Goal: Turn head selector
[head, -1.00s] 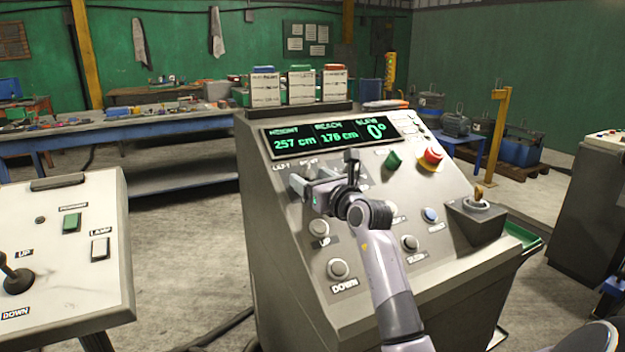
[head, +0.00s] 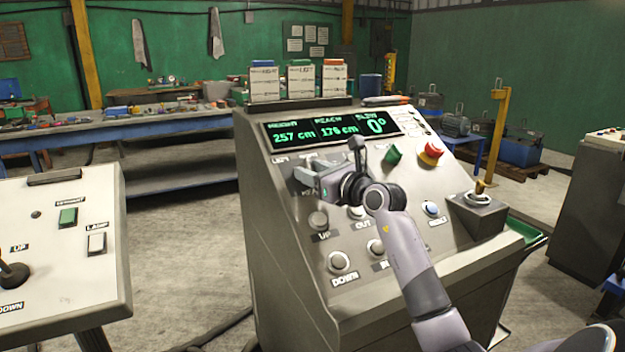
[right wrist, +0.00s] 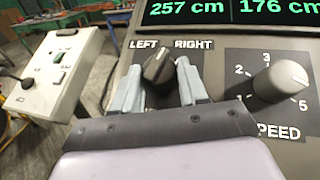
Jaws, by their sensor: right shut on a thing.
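The head selector (right wrist: 158,66) is a dark knob with a pale pointer line, between the LEFT and RIGHT labels in the right wrist view. Its pointer leans up and to the right, towards RIGHT. My right gripper (right wrist: 160,85) is shut on the knob, one pale finger on each side of it. In the head view my right gripper (head: 306,178) is at the upper left of the sloped console (head: 290,255) and hides most of the knob. My left gripper is out of view.
The display (head: 330,129) reads 257 cm, 176 cm and 0°. The speed knob (right wrist: 280,82) stands right of the selector. A red emergency button (head: 432,150), green switch (head: 392,156) and joystick (head: 480,190) are further right. A white panel (head: 60,245) stands left.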

